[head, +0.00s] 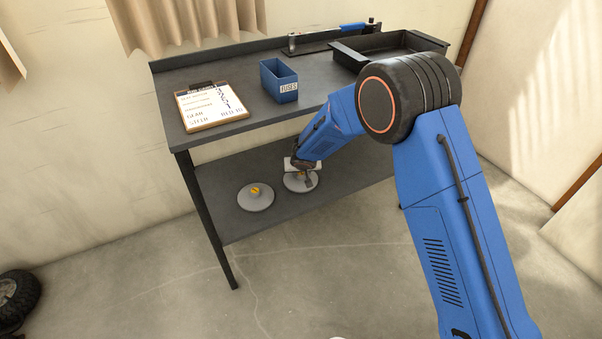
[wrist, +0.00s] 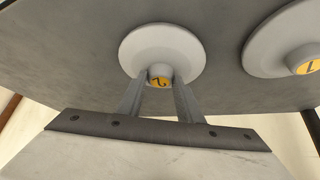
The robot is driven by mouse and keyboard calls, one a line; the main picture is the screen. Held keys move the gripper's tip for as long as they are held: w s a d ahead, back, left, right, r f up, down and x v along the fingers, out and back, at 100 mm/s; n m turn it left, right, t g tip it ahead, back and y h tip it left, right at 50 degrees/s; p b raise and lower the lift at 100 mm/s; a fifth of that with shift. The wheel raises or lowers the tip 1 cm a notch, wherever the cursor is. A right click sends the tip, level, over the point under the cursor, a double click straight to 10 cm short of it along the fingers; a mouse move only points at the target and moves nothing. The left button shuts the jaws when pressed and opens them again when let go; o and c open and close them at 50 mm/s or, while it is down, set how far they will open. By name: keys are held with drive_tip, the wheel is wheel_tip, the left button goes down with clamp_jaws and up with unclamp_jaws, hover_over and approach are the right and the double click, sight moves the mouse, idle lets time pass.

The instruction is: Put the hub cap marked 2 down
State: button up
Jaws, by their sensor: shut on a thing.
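My gripper (head: 302,174) is shut on the raised centre knob of a round grey hub cap (head: 292,187) at the lower shelf of the workbench. In the wrist view the fingers (wrist: 160,82) stand on both sides of the knob, and the yellow label on the hub cap (wrist: 160,45) reads 2, seen upside down. The hub cap is flat and at or just over the shelf; I cannot tell if it touches.
The lower shelf (head: 222,185) has bare room around the caps. The benchtop (head: 220,75) above it holds a clipboard (head: 212,105), a blue bin marked FUSES (head: 279,82) and a black tray (head: 385,50). A bench leg (head: 205,215) stands at the left front.

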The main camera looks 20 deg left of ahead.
drive_tip(key=shift+f, duration=0.15)
drive_tip(key=o, duration=1.1)
drive_tip(key=shift+o, duration=0.2)
drive_tip(key=v, duration=1.2)
